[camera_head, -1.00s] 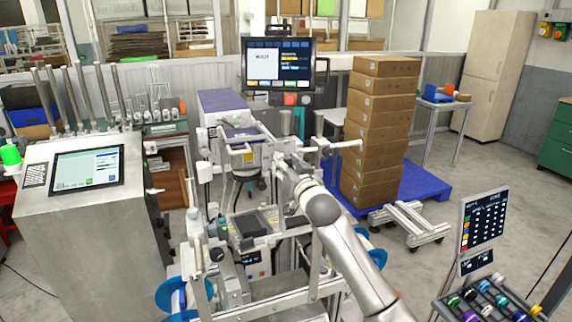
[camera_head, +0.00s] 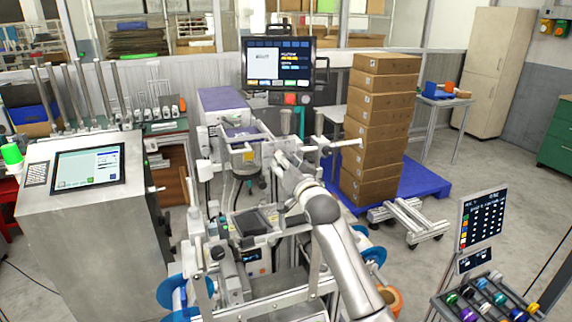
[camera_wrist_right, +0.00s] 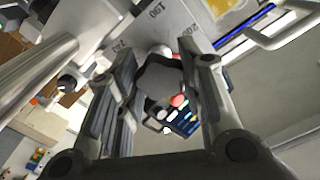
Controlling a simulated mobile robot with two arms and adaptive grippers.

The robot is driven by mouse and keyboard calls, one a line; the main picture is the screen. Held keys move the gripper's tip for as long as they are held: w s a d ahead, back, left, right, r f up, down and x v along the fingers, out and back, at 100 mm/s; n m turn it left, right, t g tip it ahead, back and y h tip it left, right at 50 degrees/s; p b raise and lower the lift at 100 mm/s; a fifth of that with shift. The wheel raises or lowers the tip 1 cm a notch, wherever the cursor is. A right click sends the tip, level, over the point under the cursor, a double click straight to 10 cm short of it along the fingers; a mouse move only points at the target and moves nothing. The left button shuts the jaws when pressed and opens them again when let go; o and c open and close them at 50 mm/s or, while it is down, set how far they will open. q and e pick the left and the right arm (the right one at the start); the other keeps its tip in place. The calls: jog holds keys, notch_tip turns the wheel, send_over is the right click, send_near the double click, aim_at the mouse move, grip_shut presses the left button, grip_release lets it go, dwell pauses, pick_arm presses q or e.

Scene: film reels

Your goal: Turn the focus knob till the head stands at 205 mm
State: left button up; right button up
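The focus knob (camera_wrist_right: 160,78), dark grey and faceted, sits between the two fingers of my right gripper (camera_wrist_right: 160,75) in the right wrist view. A grey scale plate (camera_wrist_right: 180,38) with tilted printed numbers shows just beyond the knob. The pointer reading cannot be made out. In the head view my right gripper (camera_head: 281,158) reaches to the grey machine's (camera_head: 240,160) upper front, and the knob is hidden there. My left gripper is not in view.
A monitor (camera_head: 278,64) stands behind the machine. A stack of cardboard boxes (camera_head: 378,130) is on a blue pallet (camera_head: 418,180) to the right. A grey console with a touchscreen (camera_head: 87,167) is at left. A tray of coloured reels (camera_head: 487,297) is at lower right.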

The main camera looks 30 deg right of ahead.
jog(key=o, duration=0.5)
jog(key=shift+a+f, duration=0.1)
jog(key=shift+f, duration=0.4)
jog(key=shift+c, duration=0.2)
jog(key=shift+r, duration=0.15)
jog(key=shift+r, duration=0.1)
jog(key=v, duration=1.2)
